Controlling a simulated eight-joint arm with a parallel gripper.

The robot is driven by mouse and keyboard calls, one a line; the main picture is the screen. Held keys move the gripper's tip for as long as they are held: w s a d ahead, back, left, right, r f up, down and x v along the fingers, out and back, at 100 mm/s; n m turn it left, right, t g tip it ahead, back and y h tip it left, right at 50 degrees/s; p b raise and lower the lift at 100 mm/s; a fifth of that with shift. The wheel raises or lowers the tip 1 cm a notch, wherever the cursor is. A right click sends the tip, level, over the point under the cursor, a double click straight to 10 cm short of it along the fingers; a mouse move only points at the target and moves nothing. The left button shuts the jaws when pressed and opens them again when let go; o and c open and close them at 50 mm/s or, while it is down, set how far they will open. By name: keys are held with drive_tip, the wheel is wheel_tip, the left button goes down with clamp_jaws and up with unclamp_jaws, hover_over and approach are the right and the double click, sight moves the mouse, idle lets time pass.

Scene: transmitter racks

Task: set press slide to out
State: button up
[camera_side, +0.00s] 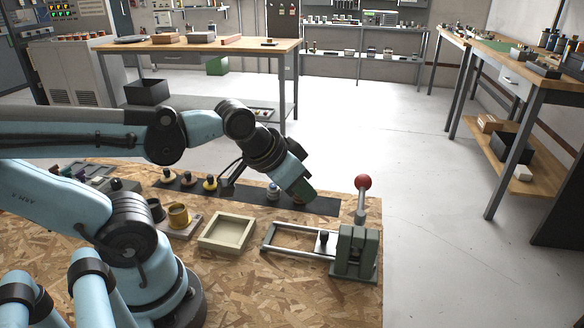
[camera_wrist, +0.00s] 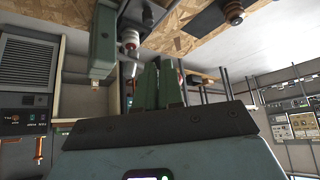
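The press is a grey-green block (camera_side: 356,252) at the front right of the chipboard bench, with a red ball lever (camera_side: 363,182) standing up. Its slide frame (camera_side: 286,243) has two pale rails reaching left from the block. A small black knob (camera_side: 323,237) stands on the slide close to the block. My gripper (camera_side: 304,194) is above the dark strip, behind the slide and left of the lever, apart from both. In the wrist view, its green fingers (camera_wrist: 159,84) look together with nothing between them. A green block hangs at upper left there; I cannot tell what it is.
An empty cream tray (camera_side: 228,233) lies left of the slide. Yellow-topped parts (camera_side: 210,184) and other small parts stand along the dark strip (camera_side: 322,207). The bench front below the press is clear.

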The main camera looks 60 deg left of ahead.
sight(325, 233)
drive_tip(key=o, duration=0.5)
drive_tip(key=shift+w+r+g, duration=0.2)
drive_tip(key=shift+w+g, duration=0.05)
drive_tip(key=shift+g, duration=0.05)
drive_tip(key=shift+c, duration=0.2)
drive_tip(key=shift+o, duration=1)
drive_tip(key=shift+w+d+r+g, duration=0.2)
drive_tip(key=shift+w+g, duration=0.1)
drive_tip(key=shift+g, duration=0.1)
drive_tip(key=shift+w+d+f+g, duration=0.15)
drive_tip(key=shift+w+f+g, duration=0.65)
drive_tip(key=shift+f, duration=1.15)
drive_tip(key=shift+w+d+f+g, duration=0.2)
drive_tip(key=shift+w+f+g, duration=0.3)
drive_tip(key=shift+f+g, duration=1)
drive_tip(key=shift+w+d+f+g, duration=0.15)
drive_tip(key=shift+w+f+g, duration=0.45)
drive_tip(key=shift+f, duration=1.8)
clamp_jaws()
